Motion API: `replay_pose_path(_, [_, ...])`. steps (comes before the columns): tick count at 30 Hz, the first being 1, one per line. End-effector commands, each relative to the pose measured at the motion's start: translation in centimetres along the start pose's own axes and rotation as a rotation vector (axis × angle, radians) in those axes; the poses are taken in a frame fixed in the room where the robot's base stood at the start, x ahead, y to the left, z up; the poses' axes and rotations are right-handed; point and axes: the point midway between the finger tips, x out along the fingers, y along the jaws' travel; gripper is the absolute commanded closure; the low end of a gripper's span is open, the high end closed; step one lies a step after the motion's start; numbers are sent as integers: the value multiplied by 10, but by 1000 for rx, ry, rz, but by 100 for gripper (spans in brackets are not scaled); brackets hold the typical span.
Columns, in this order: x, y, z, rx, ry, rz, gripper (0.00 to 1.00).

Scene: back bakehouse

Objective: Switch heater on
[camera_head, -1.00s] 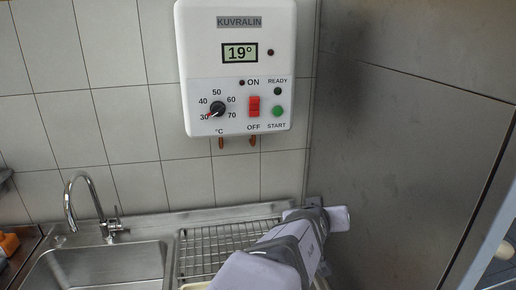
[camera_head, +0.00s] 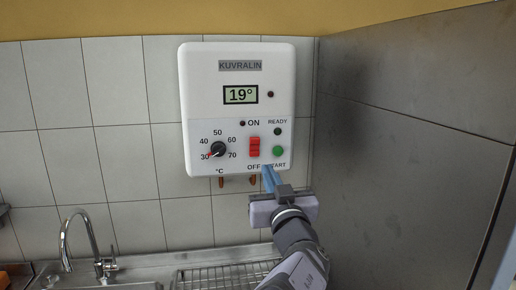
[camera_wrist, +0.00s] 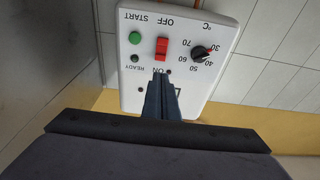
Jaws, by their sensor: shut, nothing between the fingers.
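The heater is a white wall unit (camera_head: 209,108) labelled KUVRALIN, with a display (camera_head: 241,95) reading 19°. Its red rocker switch (camera_head: 254,147) sits between ON above and OFF below; I cannot tell which side is pressed. The ON lamp (camera_head: 242,123) is dark. My gripper (camera_head: 267,168) has its blue fingers shut and empty, in front of the heater's lower edge, just below and right of the switch. In the wrist view the heater (camera_wrist: 211,77) shows upside down, with the switch (camera_wrist: 162,48) just beyond the fingertips (camera_wrist: 160,73). I cannot tell whether they touch the panel.
Left of the switch is a temperature dial (camera_head: 218,149) pointing near 30. Right of it are the green START button (camera_head: 278,151) and the dark READY lamp (camera_head: 278,131). Below are a sink tap (camera_head: 80,240) and a wire rack (camera_head: 215,277). A grey wall (camera_head: 410,150) stands close at right.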

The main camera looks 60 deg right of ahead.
Motion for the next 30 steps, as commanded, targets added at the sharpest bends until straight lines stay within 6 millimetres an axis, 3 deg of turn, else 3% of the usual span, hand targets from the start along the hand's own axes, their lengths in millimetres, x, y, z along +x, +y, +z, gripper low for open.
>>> replay_pose_path(20, [13, 0, 7, -3, -2, -4, 100])
replay_pose_path(26, [24, 0, 6, -5, 1, 0, 100])
replay_pose_path(30, [53, 0, -1, 1, -4, -1, 100])
